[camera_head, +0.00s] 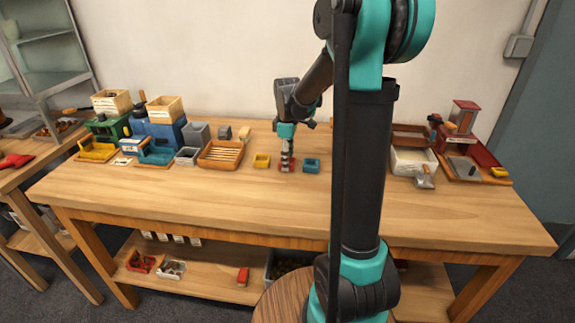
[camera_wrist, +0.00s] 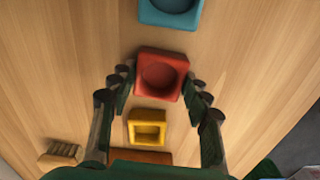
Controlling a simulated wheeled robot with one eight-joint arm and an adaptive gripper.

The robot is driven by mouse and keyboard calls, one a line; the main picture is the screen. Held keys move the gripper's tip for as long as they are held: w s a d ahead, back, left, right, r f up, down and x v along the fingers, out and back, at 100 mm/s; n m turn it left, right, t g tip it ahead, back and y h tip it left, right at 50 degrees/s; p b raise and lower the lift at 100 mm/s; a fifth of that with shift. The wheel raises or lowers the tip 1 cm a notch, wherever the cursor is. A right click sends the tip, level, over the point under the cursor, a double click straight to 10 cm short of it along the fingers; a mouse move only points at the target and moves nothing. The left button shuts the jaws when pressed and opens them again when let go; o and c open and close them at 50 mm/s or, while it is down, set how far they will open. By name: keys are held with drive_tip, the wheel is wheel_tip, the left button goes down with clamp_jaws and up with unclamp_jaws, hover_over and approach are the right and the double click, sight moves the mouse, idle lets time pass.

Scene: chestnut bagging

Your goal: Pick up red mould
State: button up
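The red mould (camera_wrist: 161,76) is a small square block with a round hollow, lying on the wooden table. In the wrist view it sits between the fingertips of my gripper (camera_wrist: 160,84), one finger on each side. The fingers are spread about as wide as the mould, with narrow gaps seeming to show; I cannot tell whether either fingertip touches it. In the head view my gripper (camera_head: 287,157) points straight down over the red mould (camera_head: 286,169), whose top is mostly hidden by the fingers.
A yellow mould (camera_head: 261,160) and a blue mould (camera_head: 311,165) lie close on either side. A wooden slatted tray (camera_head: 221,154) and grey boxes stand to the left. Trays and a red machine (camera_head: 463,117) stand to the right. The table's front is clear.

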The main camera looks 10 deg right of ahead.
drive_tip(key=c, duration=0.5)
drive_tip(key=shift+r, duration=0.1)
